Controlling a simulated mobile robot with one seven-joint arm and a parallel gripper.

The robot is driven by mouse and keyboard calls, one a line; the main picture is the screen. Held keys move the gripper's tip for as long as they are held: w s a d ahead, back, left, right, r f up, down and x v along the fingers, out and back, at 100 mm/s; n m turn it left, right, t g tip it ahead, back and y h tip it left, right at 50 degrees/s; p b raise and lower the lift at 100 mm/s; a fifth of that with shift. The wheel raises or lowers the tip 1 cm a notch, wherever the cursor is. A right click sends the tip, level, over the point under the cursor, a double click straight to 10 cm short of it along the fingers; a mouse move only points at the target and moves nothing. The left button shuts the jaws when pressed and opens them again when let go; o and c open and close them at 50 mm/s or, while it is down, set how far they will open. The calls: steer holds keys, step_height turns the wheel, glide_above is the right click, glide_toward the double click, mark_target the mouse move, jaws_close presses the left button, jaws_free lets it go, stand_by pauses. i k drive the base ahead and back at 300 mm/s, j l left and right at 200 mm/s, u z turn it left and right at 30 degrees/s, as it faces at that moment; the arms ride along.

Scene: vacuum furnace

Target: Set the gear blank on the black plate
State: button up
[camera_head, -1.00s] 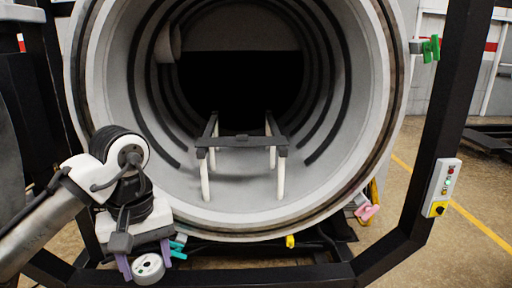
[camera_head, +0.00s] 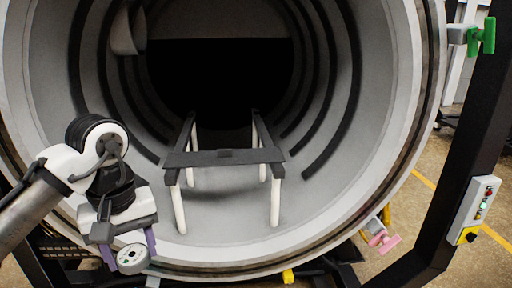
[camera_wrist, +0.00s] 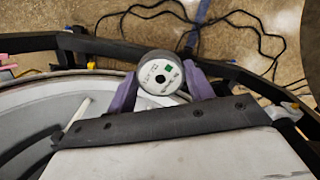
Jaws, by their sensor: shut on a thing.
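The gear blank (camera_head: 132,259) is a light grey disc with a central hole. In the wrist view the gear blank (camera_wrist: 161,79) shows printed markings and a small green square on its face. My gripper (camera_head: 128,256) is shut on it, with a purple finger on each side; the gripper also shows in the wrist view (camera_wrist: 160,90). It holds the blank at the lower left, in front of the furnace's rim. A flat black plate (camera_head: 225,157) spans the front of a rack inside the furnace chamber, above and right of my gripper and apart from it.
The round furnace mouth (camera_head: 408,130) surrounds the rack, whose pale legs (camera_head: 275,202) stand on the chamber floor. A black frame post (camera_head: 470,150) carries a control box (camera_head: 473,210) at right. A green handle (camera_head: 482,36) juts out at upper right. Black cables (camera_wrist: 235,20) lie on the floor.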

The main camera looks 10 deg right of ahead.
mark_target(258, 155)
steer(key=i+z, duration=0.2)
steer(key=i, duration=0.2)
steer(key=i+j+z, duration=0.15)
steer(key=i, duration=0.3)
steer(key=i+j+z, duration=0.2)
steer(key=i, duration=0.2)
steer(key=i+j+z, duration=0.2)
steer(key=i, duration=0.2)
